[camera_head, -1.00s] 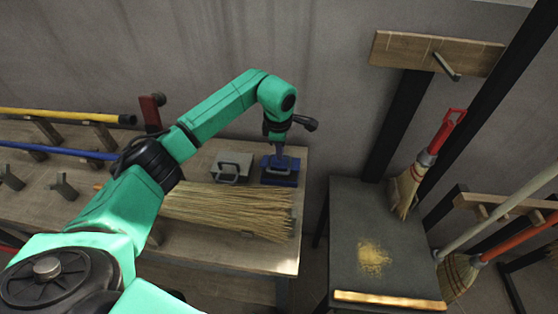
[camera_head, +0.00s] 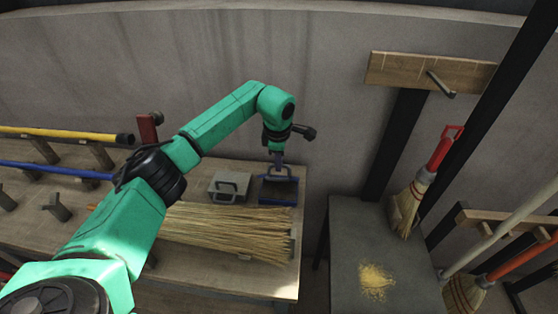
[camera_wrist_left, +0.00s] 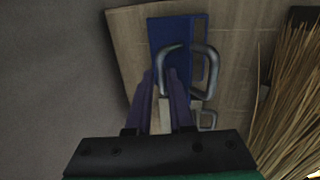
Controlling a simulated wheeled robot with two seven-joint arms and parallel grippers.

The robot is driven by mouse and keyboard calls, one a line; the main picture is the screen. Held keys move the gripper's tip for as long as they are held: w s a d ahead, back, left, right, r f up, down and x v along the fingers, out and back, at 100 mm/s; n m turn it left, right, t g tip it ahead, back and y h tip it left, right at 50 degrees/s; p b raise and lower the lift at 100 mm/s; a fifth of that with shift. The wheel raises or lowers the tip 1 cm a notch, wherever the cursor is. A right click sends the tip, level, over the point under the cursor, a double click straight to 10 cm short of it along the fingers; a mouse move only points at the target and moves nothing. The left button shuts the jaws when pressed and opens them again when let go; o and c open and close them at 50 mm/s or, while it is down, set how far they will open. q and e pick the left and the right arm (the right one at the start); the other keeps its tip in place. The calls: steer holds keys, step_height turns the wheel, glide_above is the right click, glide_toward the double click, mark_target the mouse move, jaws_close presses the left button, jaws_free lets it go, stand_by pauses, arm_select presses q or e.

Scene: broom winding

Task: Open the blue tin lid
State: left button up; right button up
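The blue tin (camera_head: 279,198) stands near the right end of the workbench. Its top now shows a dark area with a blue rim, and its lid looks tilted up. In the left wrist view the blue lid (camera_wrist_left: 170,32) carries a grey loop handle (camera_wrist_left: 209,70). My left gripper (camera_head: 279,164) is above the tin. In the left wrist view its fingers (camera_wrist_left: 163,85) are close together around one side of the handle. How far the lid is raised is hard to tell. My right gripper is out of view.
A grey tin (camera_head: 229,186) with a handle stands just left of the blue one. A bundle of straw (camera_head: 225,231) lies in front of both. The wall is close behind. A dark table (camera_head: 385,250) with straw bits and hanging brooms are to the right.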

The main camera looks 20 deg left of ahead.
arm_select(q)
steer(key=shift+o, duration=0.8)
steer(key=shift+w+f, duration=0.15)
steer(key=shift+w, duration=0.2)
steer(key=shift+s+r, duration=0.15)
steer(key=shift+r, duration=0.1)
step_height(320, 180, up, 14)
steer(key=s+b, duration=0.2)
steer(key=shift+s+d+f, duration=0.15)
steer(key=shift+s+d, duration=0.05)
steer(key=shift+d, duration=0.1)
